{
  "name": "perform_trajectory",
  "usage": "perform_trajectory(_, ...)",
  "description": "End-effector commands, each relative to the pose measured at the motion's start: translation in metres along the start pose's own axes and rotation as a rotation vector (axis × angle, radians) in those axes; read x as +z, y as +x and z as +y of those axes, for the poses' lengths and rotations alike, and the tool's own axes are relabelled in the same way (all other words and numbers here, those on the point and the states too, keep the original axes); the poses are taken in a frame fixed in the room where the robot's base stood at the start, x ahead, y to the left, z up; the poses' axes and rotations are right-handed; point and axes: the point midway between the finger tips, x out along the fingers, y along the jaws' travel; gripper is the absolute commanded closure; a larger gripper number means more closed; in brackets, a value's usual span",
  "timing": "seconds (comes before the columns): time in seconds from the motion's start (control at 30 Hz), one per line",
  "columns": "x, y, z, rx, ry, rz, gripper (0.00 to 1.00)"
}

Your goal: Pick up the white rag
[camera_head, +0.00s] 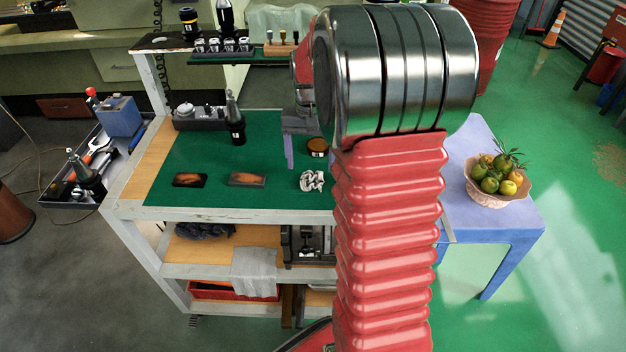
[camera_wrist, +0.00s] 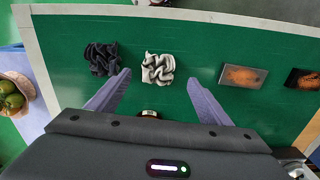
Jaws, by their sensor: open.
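The white rag (camera_head: 312,181) is a crumpled bundle on the green mat of the cart's top, near its front edge, just left of my red arm in the head view. In the wrist view the white rag (camera_wrist: 157,68) lies ahead, around the line between my fingertips. My gripper (camera_wrist: 158,78) is open, its two pale purple fingers spread wide with nothing held. In the head view my gripper (camera_head: 289,152) is partly hidden by my arm and is behind the rag. I cannot tell its height above the mat.
A crumpled dark rag (camera_wrist: 101,58) lies left of the white one in the wrist view. Two flat plates (camera_head: 247,179) (camera_head: 189,180) lie on the mat. A round tin (camera_head: 317,147) is near my gripper. A fruit basket (camera_head: 495,187) stands on the blue table (camera_head: 525,226).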

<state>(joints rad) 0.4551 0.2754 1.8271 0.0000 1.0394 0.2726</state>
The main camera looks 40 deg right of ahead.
Motion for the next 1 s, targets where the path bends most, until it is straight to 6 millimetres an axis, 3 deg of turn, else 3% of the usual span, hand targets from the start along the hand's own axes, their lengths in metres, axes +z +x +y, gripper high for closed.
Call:
perform_trajectory(0.37,0.000,0.003,0.000,0.000,0.001,0.000,0.27)
perform_trajectory(0.8,0.001,0.050,0.003,0.000,0.001,-0.001,0.27)
perform_trajectory(1.0,0.000,0.054,0.003,0.000,0.001,0.001,0.27)
